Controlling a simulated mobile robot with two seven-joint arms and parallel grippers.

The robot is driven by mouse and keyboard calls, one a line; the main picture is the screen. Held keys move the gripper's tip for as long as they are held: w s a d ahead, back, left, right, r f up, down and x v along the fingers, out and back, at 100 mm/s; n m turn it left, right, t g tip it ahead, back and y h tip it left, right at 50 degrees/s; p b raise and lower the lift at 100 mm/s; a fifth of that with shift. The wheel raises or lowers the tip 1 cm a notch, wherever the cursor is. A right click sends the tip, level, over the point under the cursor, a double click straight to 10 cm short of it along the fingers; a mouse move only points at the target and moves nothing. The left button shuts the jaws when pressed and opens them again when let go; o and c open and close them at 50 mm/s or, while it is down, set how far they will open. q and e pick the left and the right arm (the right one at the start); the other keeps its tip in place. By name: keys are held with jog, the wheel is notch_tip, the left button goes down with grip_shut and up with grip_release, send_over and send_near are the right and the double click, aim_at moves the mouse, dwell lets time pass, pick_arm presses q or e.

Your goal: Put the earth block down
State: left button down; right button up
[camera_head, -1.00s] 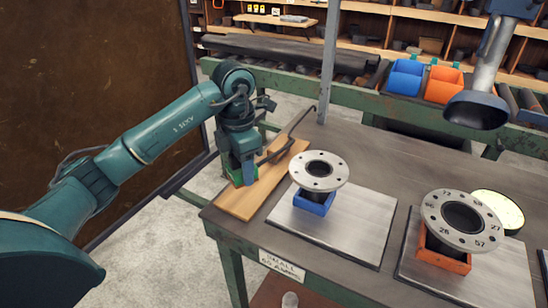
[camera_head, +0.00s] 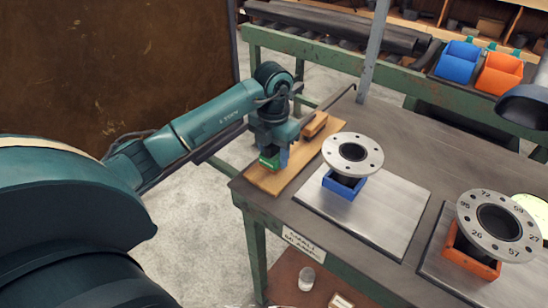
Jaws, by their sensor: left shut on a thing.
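My left gripper (camera_head: 274,152) is low over the near part of a wooden board (camera_head: 273,181) at the left edge of the workbench. It is shut on a small green block (camera_head: 268,161), which looks like the earth block. The green block is at or just above the board; I cannot tell whether it touches. The fingers and wrist hide part of it. My right gripper is not in view.
A brown block (camera_head: 316,124) lies on the board's far part. To the right, a flanged pipe (camera_head: 353,153) stands on a blue support (camera_head: 343,185), and a numbered flange (camera_head: 499,226) on an orange one (camera_head: 472,260). Bare bench (camera_head: 425,150) lies behind them.

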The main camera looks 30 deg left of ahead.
pick_arm(q)
jog(key=shift+f, duration=0.95)
jog(key=shift+f, duration=0.2)
jog(key=c, duration=1.1)
grip_release()
jog(key=o, duration=0.4)
